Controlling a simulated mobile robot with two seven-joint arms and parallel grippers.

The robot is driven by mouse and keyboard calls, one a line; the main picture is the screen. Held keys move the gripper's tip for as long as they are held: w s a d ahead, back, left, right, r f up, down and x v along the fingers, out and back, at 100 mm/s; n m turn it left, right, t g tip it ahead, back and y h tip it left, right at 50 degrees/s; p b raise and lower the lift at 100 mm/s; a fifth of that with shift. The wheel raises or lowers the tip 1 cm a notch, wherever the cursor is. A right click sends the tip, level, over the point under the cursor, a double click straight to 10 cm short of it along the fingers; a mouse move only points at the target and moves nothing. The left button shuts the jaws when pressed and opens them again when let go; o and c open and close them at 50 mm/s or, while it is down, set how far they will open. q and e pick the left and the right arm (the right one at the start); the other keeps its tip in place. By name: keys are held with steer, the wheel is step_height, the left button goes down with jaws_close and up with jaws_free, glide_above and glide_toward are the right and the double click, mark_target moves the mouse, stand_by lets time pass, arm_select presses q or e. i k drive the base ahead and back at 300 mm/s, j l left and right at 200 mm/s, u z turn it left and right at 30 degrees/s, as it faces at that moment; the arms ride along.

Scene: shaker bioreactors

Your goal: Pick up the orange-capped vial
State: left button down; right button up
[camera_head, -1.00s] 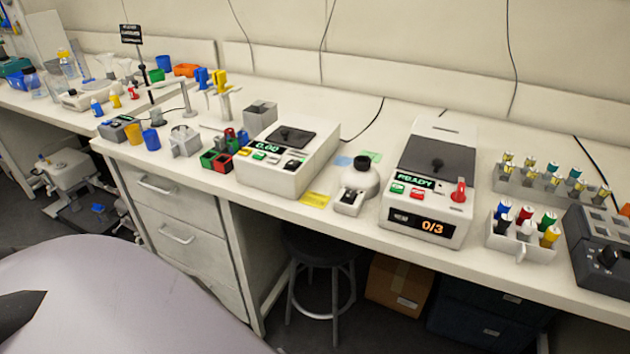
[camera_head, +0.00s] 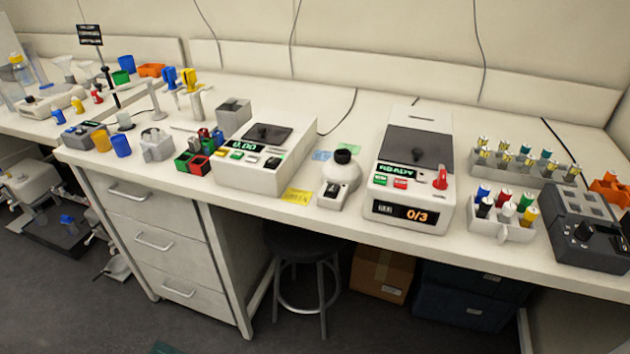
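No vial with a clearly orange cap can be made out. A white rack (camera_head: 488,233) at the right of the bench holds several upright vials with blue, green, red, black, white and yellow caps. The yellow-capped vial (camera_head: 528,217) at its right end has the warmest cap colour. A longer grey rack (camera_head: 515,174) behind it holds several small vials with yellowish and teal caps, too small to tell exactly. Neither of my grippers is in view.
A white device reading 0/3 (camera_head: 411,178) stands left of the racks, and a dark grey block device (camera_head: 588,240) with an orange item (camera_head: 608,188) behind it stands right. A scale (camera_head: 263,160) is further left. A stool (camera_head: 305,265) stands under the bench.

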mark_target(610, 175)
steer(key=z, duration=1.4)
